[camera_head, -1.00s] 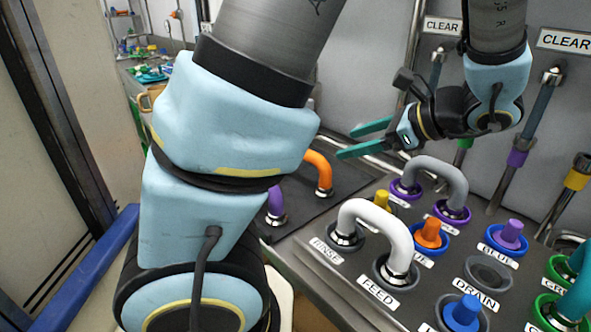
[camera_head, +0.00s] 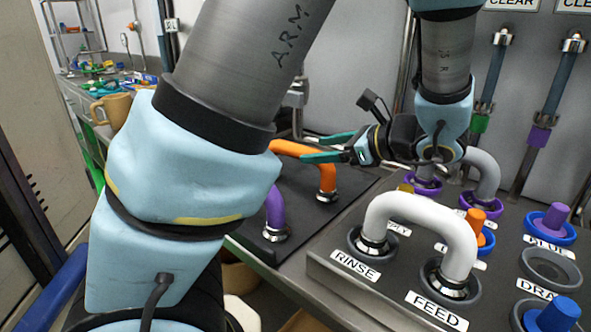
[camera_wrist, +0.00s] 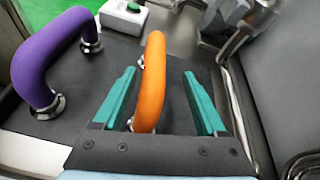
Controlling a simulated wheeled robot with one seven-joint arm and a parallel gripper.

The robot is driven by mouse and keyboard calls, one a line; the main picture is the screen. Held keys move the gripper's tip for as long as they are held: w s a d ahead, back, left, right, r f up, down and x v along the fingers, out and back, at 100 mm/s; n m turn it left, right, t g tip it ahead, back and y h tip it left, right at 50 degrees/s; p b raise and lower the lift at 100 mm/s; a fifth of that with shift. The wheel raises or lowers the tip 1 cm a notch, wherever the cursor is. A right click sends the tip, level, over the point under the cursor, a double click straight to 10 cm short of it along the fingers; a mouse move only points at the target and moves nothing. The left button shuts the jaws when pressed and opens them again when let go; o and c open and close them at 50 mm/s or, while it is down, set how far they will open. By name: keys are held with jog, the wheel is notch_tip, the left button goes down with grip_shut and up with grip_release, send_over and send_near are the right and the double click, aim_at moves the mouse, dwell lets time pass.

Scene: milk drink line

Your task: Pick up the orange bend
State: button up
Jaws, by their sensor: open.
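The orange bend (camera_head: 303,150) is a U-shaped pipe with metal ends, standing on the dark mat on the left part of the bench. My gripper (camera_head: 327,147) has its teal fingers apart and reaches over the bend from the right. In the wrist view the orange bend (camera_wrist: 151,80) lies between the two open teal fingers of my gripper (camera_wrist: 160,95), with gaps on both sides. Nothing is held. Part of the bend is hidden behind my arm and fingers in the head view.
A purple bend (camera_head: 275,212) stands left of the orange one; it shows whole in the wrist view (camera_wrist: 52,58). A white bend (camera_head: 420,215) joins RINSE and FEED on the panel at right. A grey bend (camera_head: 487,172) stands behind it.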

aim_at(298, 152)
jog(key=shift+s+a+x, duration=0.1)
jog(key=shift+a+x, duration=0.05)
jog(key=shift+x, duration=0.85)
jog(key=shift+s+a+x, duration=0.1)
jog(key=shift+x, duration=0.95)
jog(key=shift+s+a+x, duration=0.1)
jog(key=shift+a+x, duration=0.05)
jog(key=shift+x, duration=0.85)
jog(key=shift+r, duration=0.15)
grip_shut()
